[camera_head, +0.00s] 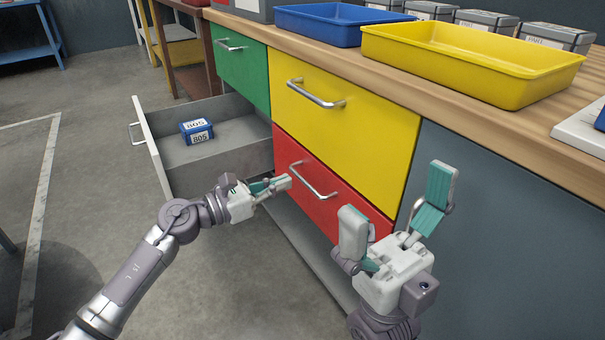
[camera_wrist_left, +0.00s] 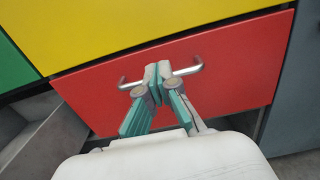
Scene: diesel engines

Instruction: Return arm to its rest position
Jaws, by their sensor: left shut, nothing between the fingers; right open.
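My left gripper (camera_head: 284,182) is shut and empty in front of the red drawer (camera_head: 340,197). In the left wrist view my left gripper (camera_wrist_left: 157,84) overlaps the middle of the red drawer's metal handle (camera_wrist_left: 187,71); I cannot tell whether it touches it. The red drawer looks closed. My right gripper (camera_head: 397,210) is open and empty, with its fingers spread, in front of the cabinet at the lower right of the head view.
An open grey drawer (camera_head: 232,148) sticks out at the left, holding a blue box (camera_head: 197,131) marked 805. The yellow drawer (camera_head: 365,115) and green drawer (camera_head: 240,66) are closed. A blue tray (camera_head: 325,24) and yellow tray (camera_head: 470,65) stand on the worktop. Floor at left is mostly clear.

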